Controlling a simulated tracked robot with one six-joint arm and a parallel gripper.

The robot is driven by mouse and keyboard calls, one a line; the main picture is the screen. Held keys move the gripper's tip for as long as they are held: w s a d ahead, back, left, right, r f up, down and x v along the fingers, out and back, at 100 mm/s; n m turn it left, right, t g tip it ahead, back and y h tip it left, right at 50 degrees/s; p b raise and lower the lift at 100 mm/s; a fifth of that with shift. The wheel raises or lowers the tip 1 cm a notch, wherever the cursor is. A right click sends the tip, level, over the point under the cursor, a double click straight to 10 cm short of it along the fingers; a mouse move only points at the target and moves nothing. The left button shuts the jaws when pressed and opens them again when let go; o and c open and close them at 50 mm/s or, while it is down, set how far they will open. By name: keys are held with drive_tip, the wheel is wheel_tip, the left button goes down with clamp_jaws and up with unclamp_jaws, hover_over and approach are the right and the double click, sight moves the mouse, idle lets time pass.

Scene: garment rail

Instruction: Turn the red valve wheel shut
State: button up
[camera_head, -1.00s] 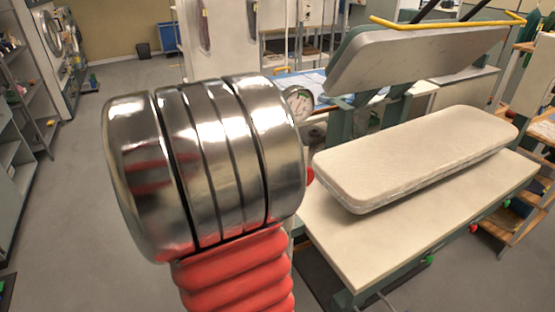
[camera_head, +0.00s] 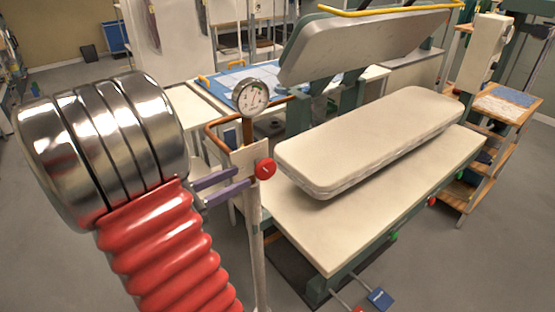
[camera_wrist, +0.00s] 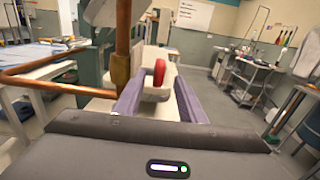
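The red valve wheel (camera_head: 265,168) is a small round wheel on an upright post beside the press table, below a dial gauge (camera_head: 251,97). In the wrist view the wheel (camera_wrist: 159,72) is seen edge-on, straight ahead. My gripper (camera_head: 243,180) has two purple fingers, parted and pointing towards the wheel from the left. In the wrist view my gripper (camera_wrist: 158,92) is open, with the wheel showing in the gap between the fingers. No contact is visible; I cannot tell whether the tips reach around the rim.
A copper pipe (camera_wrist: 123,45) rises close to the left finger, with a horizontal run going left. The press table (camera_head: 330,235) with a pale padded board (camera_head: 370,140) stands to the right. A wooden step stand (camera_head: 480,165) is farther right. The floor at lower right is mostly clear.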

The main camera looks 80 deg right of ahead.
sight(266, 170)
drive_tip(key=shift+s+d, duration=0.1)
drive_tip(key=x, duration=1.3)
drive_tip(key=shift+s+d, duration=0.2)
drive_tip(key=shift+s, duration=0.05)
clamp_jaws()
idle(0.4)
